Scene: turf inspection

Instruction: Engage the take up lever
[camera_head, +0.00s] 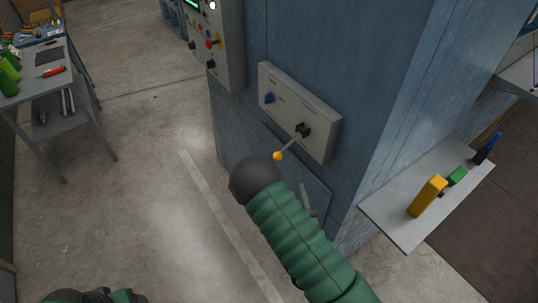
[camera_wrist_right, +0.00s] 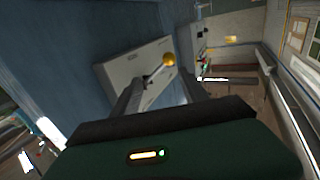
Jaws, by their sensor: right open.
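The take up lever (camera_head: 290,145) is a thin rod with a yellow ball knob, on a dark hub on a pale panel (camera_head: 278,84) of the blue cabinet. In the head view it points down and left from the hub. In the right wrist view the lever's yellow knob (camera_wrist_right: 169,60) shows ahead, between and beyond the fingertips. My right gripper (camera_wrist_right: 162,84) is open and empty, its two fingers spread on either side of the lever in that view. In the head view its dark wrist (camera_head: 255,180) is just below the knob and hides most of the fingers. Contact cannot be told.
A control box (camera_head: 213,42) with coloured buttons is above left. A shelf (camera_head: 394,220) with yellow, green and blue items juts out at right. A tool table (camera_head: 61,85) stands far left. Open concrete floor lies between.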

